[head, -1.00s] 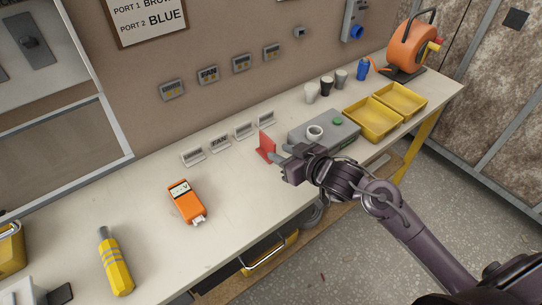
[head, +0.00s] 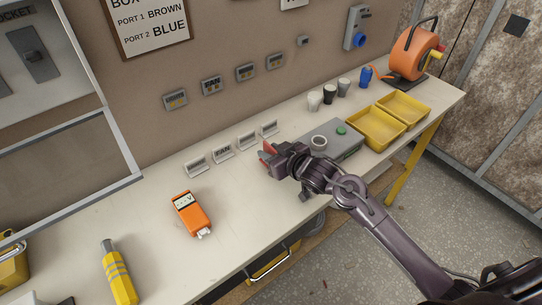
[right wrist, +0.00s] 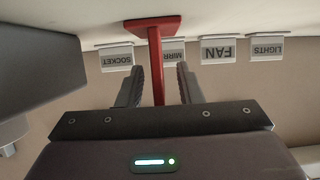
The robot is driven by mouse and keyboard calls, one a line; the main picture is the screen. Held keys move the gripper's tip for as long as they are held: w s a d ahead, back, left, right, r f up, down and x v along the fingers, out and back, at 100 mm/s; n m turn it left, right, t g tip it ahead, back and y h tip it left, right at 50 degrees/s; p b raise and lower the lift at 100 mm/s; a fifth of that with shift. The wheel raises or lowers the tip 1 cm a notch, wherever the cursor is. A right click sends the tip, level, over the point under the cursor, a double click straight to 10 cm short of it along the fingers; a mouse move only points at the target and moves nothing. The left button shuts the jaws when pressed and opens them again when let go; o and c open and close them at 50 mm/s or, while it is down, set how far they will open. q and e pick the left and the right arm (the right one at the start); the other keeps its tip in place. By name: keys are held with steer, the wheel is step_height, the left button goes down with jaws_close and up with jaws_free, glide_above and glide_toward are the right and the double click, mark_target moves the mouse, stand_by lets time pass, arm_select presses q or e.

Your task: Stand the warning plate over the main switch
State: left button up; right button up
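The red warning plate (head: 269,147) stands on the bench, mostly hidden by my right gripper (head: 268,156) in the head view. In the right wrist view, the plate (right wrist: 156,60) shows edge-on, its wider foot on the bench top. The two fingers of my right gripper (right wrist: 160,70) are open on either side of it, with a visible gap on each side. A grey wall box with a blue knob (head: 358,40) is at the upper right. My left gripper is out of view.

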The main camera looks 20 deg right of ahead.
steer(key=shift+c, duration=0.2)
jaws_close()
steer(key=shift+r, duration=0.15)
